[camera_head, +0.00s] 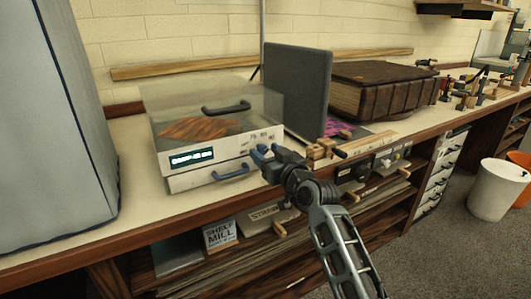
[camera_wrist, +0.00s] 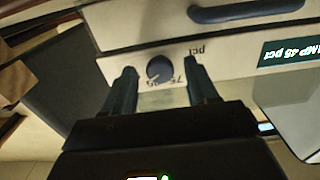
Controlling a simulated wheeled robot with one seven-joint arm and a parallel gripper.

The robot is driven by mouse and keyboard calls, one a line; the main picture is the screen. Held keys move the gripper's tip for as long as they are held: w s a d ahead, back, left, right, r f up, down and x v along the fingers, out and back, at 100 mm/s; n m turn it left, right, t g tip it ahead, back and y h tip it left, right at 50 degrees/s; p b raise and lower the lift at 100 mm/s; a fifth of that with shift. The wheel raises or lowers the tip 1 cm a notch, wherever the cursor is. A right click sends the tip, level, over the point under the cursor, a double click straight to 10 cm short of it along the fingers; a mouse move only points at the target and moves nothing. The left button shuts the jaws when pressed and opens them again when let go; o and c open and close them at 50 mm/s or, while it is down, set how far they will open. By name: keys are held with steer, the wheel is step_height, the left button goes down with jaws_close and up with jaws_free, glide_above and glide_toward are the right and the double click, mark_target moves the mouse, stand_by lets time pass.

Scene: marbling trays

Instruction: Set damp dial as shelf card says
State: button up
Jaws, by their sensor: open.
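A white cabinet (camera_head: 180,184) with a clear lid stands on the bench. Its display (camera_head: 193,157) also shows in the wrist view (camera_wrist: 290,52), upside down, and reads "DAMP 45 pct". The dark round damp dial (camera_wrist: 160,69) is on the cabinet front, with "75" and "pct" printed near it. My gripper (camera_wrist: 160,72) is open, one finger on each side of the dial; contact cannot be told. In the head view my gripper (camera_head: 262,155) covers the dial. A card (camera_head: 219,233) on the shelf below shows "SHELF MILL" in large letters; its smaller line is unreadable.
A blue handle (camera_head: 231,172) sticks out of the cabinet front left of my gripper. A grey panel (camera_head: 297,88) and a large brown book (camera_head: 385,88) stand to the right. Another label (camera_head: 266,213) on the shelf is partly hidden. Bins (camera_head: 497,190) stand on the floor.

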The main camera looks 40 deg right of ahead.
steer(key=shift+w+d, duration=0.15)
steer(key=shift+w, duration=0.3)
steer(key=shift+c, duration=0.2)
steer(key=c, duration=1)
